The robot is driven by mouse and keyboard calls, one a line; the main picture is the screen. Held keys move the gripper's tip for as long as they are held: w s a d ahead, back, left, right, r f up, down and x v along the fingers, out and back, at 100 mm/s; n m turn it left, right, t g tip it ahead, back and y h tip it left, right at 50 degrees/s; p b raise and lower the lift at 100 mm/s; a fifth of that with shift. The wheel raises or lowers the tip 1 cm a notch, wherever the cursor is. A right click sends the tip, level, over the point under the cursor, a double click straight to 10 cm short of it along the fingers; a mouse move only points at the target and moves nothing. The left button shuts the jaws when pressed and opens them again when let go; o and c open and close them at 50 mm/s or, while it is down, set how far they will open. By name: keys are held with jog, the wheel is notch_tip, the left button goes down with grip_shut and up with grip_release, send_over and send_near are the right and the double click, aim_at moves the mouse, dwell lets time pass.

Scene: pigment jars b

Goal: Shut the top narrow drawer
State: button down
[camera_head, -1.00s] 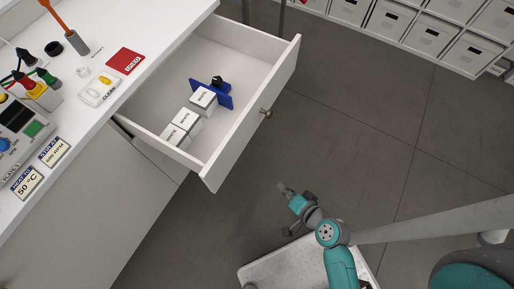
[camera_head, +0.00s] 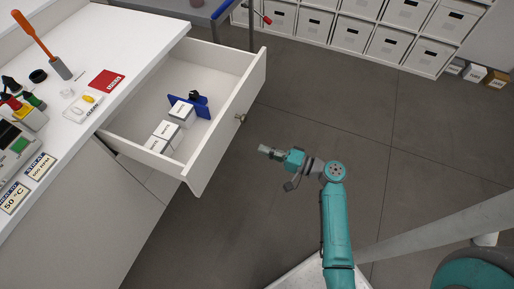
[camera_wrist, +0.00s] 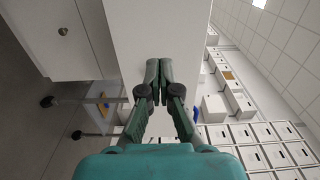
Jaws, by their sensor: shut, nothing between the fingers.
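The open drawer (camera_head: 217,140) is white and sticks out from just under the worktop, with a round metal knob (camera_head: 240,118) on its front. Inside lie several white boxes labelled WHITE (camera_head: 165,131) and a blue piece with a black knob (camera_head: 204,106). My gripper (camera_head: 265,150) is shut and empty, out in front of the drawer front, to the right of the knob and apart from it. In the wrist view my shut fingers (camera_wrist: 158,66) point at a plain white surface (camera_wrist: 160,25); I cannot tell whether they are near it.
The white worktop (camera_head: 120,40) carries a red card, an orange-handled tool and a device with labels. Shelves of white boxes (camera_head: 352,36) stand at the back. The grey floor (camera_head: 330,110) between is clear. In the wrist view a white front with a knob (camera_wrist: 63,31) is at left.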

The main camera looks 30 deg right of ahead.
aim_at(224, 136)
jog(key=x, duration=1.2)
jog(key=shift+w+a, duration=0.15)
jog(key=shift+w, duration=0.05)
